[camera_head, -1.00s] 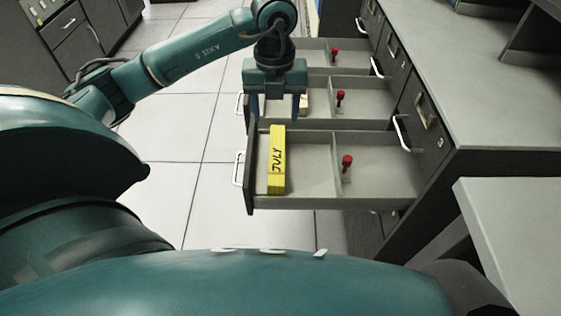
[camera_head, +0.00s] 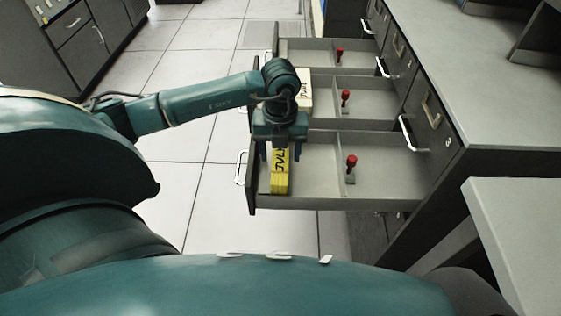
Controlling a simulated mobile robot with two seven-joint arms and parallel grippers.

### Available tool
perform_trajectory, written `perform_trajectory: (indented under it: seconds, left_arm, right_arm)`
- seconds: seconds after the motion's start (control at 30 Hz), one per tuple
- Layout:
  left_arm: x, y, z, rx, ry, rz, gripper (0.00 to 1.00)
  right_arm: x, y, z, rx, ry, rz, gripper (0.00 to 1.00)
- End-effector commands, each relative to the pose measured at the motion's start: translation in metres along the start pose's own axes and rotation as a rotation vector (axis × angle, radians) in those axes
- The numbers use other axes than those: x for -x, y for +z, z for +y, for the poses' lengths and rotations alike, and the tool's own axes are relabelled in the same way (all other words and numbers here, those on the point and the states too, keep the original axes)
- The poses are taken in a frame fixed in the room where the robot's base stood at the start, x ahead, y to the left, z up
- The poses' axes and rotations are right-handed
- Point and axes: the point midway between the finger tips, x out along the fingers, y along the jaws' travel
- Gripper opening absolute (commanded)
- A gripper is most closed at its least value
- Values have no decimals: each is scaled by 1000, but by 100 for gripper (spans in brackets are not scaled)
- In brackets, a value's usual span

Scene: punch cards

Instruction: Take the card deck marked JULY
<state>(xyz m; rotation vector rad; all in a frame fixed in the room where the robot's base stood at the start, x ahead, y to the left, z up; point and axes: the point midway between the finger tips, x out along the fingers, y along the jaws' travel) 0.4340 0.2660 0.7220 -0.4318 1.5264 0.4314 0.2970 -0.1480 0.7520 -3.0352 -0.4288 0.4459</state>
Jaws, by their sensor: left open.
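The yellow card deck marked JULY (camera_head: 281,183) lies in the left compartment of the nearest open drawer (camera_head: 385,192). Its far part is hidden behind my gripper. My left gripper (camera_head: 279,158) is open over the far part of the deck, with one finger on each side as seen from here. I cannot tell whether the fingers touch the deck. My right gripper is not in view.
Two more open drawers lie beyond; the middle one holds a pale deck (camera_head: 305,88) with dark lettering. Red-knobbed posts (camera_head: 351,162) stand in the drawers. A grey counter (camera_head: 480,100) runs along the right. Floor tiles (camera_head: 190,190) at left are clear.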

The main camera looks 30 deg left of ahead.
Motion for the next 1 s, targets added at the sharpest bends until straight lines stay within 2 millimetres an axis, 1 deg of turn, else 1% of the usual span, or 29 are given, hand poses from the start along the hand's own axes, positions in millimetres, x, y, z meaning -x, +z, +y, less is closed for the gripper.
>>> perform_trajectory:
  seconds: [0.17,0.87,0.9,1.0]
  left_arm:
    - [0,0,0,0,-1,-1,58]
    - [0,0,0,0,-1,0,2]
    - [0,0,0,0,-1,0,0]
    - [2,1,-1,0,-3,-2,0]
  right_arm:
    - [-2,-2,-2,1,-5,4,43]
    - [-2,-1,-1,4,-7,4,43]
    - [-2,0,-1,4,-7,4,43]
    - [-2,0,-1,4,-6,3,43]
